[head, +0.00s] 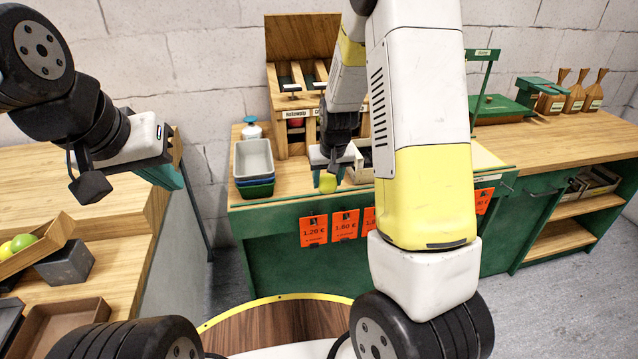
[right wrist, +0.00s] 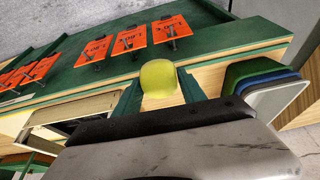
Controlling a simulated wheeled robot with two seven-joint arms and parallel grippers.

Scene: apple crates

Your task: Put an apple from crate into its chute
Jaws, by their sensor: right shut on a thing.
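My right gripper (head: 330,168) is shut on a yellow-green apple (head: 328,183), held over the front edge of the green counter (head: 262,208). In the right wrist view the apple (right wrist: 158,78) sits between the two green fingers of the right gripper (right wrist: 160,92). The wooden chute unit (head: 282,95) stands at the back of the counter, partly hidden by my right arm; a red apple (head: 296,122) shows in its left opening. A tilted wooden crate (head: 45,245) with a green and a yellow apple is at far left. My left gripper (head: 168,176) hangs apart from it; its finger gap is unclear.
Stacked trays (head: 254,160), grey on top, and a white-and-blue bottle (head: 252,129) stand left of the chute unit. Orange price cards (head: 345,225) hang along the counter front. A brown tray (head: 62,325) and a dark block (head: 66,264) are at lower left.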

